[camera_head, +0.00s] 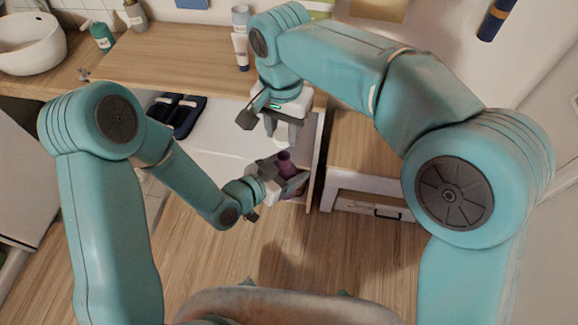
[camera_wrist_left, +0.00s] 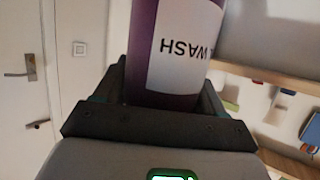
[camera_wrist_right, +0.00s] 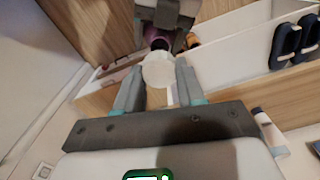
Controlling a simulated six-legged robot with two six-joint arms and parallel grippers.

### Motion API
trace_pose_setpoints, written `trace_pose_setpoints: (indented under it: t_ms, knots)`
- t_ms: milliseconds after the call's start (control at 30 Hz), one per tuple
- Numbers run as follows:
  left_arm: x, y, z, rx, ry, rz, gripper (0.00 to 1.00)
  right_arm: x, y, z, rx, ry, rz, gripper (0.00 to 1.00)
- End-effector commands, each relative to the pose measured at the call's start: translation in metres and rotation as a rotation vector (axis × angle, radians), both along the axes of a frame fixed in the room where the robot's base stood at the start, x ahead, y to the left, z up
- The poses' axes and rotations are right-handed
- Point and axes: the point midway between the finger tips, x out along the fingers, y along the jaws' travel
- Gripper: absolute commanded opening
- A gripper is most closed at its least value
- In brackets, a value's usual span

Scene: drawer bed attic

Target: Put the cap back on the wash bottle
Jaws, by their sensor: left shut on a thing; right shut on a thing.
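The wash bottle (camera_wrist_left: 170,60) is purple with a white label. My left gripper (camera_head: 285,178) is shut on it, and the bottle (camera_head: 286,164) is held tilted in the head view. Its purple top (camera_wrist_right: 158,38) shows in the right wrist view, partly hidden behind the cap. The white round cap (camera_wrist_right: 158,70) is between the fingertips of my right gripper (camera_wrist_right: 157,88), which is shut on it. In the head view my right gripper (camera_head: 283,135) is just above the bottle, apart from it. The cap is not clear in that view.
An open drawer (camera_head: 228,150) with dark slippers (camera_head: 180,112) lies behind the grippers. The wooden counter (camera_head: 170,65) above it carries a tube (camera_head: 241,52), a teal bottle (camera_head: 102,37) and a white basin (camera_head: 30,43). A white drawer unit (camera_head: 368,200) stands at right.

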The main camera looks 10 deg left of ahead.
Motion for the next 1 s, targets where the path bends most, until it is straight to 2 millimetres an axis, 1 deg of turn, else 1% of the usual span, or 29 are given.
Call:
trace_pose_setpoints:
  t_ms: [133,233,500,633,1000]
  knots:
    - [0.000,0.000,0.000,-0.001,-0.001,0.000,0.15,0.000,0.000,0.000,0.000,0.000,-0.001,0.11]
    - [0.000,0.000,0.000,-0.001,-0.001,0.000,0.15,0.000,-0.001,-0.004,0.000,0.000,-0.001,0.11]
    - [0.000,0.000,0.000,-0.001,-0.001,0.000,0.15,0.000,-0.001,-0.030,-0.001,0.001,-0.001,0.11]
    - [0.000,0.000,0.000,-0.001,-0.001,0.000,0.15,0.000,-0.001,-0.038,0.000,0.001,-0.001,0.11]
    - [0.000,0.000,0.000,-0.001,-0.001,0.000,0.15,0.000,0.000,-0.040,0.000,0.000,-0.001,0.11]
